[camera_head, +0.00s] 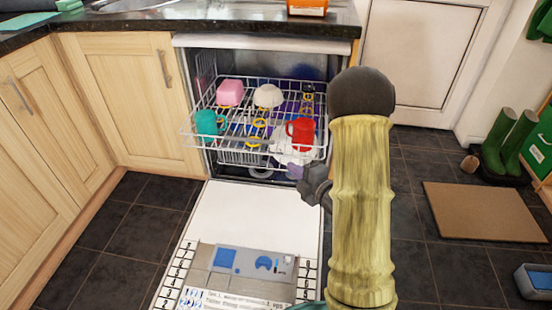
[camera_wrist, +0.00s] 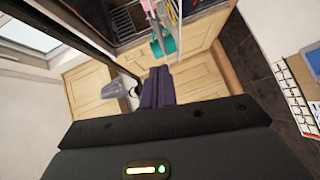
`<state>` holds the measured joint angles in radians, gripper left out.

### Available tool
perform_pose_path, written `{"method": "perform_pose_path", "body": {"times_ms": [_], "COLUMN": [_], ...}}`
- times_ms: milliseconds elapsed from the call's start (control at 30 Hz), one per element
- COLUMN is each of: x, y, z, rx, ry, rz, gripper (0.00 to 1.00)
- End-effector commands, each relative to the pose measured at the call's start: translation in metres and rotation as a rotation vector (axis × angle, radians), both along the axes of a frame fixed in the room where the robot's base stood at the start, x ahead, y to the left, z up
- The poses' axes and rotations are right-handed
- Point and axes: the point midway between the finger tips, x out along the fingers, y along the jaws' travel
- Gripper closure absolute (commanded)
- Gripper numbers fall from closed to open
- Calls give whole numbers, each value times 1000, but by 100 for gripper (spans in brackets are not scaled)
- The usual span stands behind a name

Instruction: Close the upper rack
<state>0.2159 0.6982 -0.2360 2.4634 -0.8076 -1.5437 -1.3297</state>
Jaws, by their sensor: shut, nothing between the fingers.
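The upper rack (camera_head: 233,148) is a white wire basket pulled out of the open dishwasher in the head view. It holds a pink cup (camera_head: 230,93), a pale bowl-like item (camera_head: 268,95), a teal mug (camera_head: 207,122), a red mug (camera_head: 301,131) and several yellow-ringed items. My gripper (camera_head: 295,172) is at the rack's front right corner, just below the rim; I cannot tell whether it touches. In the wrist view its purple fingers (camera_wrist: 158,72) are together and empty. Part of the rack (camera_wrist: 123,24) shows above them there. My arm hides the area right of the rack.
The dishwasher door (camera_head: 255,215) lies folded down in front, with a picture of a device and keys near its front end. Wooden cabinets (camera_head: 125,95) stand at left under the dark counter (camera_head: 240,22). Green boots (camera_head: 508,140) and a brown mat (camera_head: 485,210) are at right.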

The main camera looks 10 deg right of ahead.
Motion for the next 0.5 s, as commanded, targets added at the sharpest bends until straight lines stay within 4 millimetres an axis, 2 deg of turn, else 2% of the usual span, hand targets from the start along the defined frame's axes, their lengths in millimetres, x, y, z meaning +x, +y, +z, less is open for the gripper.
{"method": "perform_pose_path", "body": {"times_ms": [333, 500], "x": [1, 9], "y": [2, 6], "z": [1, -2], "rx": [-1, -1], "ry": [-3, -4], "rz": [5, 7], "gripper": [100, 100]}}
